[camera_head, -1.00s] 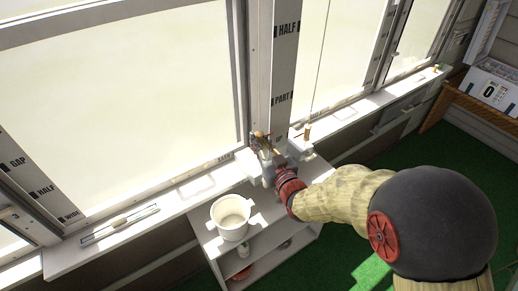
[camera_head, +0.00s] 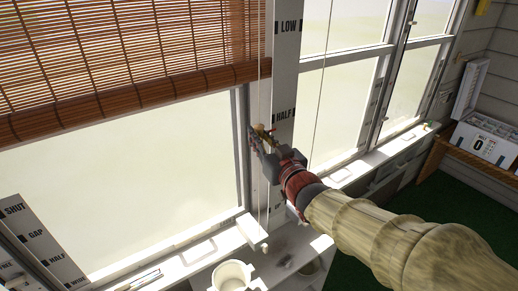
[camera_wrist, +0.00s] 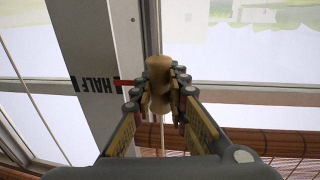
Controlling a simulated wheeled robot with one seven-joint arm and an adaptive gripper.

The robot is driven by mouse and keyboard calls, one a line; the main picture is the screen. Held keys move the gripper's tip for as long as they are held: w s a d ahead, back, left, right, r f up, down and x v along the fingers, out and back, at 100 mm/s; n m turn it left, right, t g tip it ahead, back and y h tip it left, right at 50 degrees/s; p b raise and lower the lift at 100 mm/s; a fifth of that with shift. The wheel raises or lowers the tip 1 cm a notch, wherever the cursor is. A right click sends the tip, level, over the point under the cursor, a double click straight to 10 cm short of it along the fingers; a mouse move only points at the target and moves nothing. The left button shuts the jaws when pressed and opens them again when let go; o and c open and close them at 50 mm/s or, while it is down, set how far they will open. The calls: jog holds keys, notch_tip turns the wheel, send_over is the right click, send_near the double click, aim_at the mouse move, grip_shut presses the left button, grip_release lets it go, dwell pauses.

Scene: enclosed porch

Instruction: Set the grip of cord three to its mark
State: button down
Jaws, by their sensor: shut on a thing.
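My gripper (camera_head: 262,138) is shut on a tan wooden cord grip, seen upright between the fingertips in the wrist view (camera_wrist: 158,78). It holds the grip in front of the white post (camera_head: 262,95), just below and left of the HALF mark (camera_head: 284,117) in the head view. In the wrist view the HALF mark (camera_wrist: 98,85) is left of the grip, with a thin red strip between them. The LOW mark (camera_head: 288,25) is higher on the post. A brown slatted blind (camera_head: 130,60) hangs over the upper left window. Which cord is number three is not readable.
A white bucket (camera_head: 232,276) stands on the shelf below the sill. Another cord (camera_head: 322,85) hangs to the right. A second marked board (camera_head: 40,245) is at lower left. A white box (camera_head: 485,138) with a 0 dial sits on the right bench.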

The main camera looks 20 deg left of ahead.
jog(key=shift+r, duration=1)
jog(key=c, duration=1.8)
grip_release()
jog(key=shift+f, duration=0.1)
jog(key=shift+o, duration=0.4)
jog(key=v, duration=1.2)
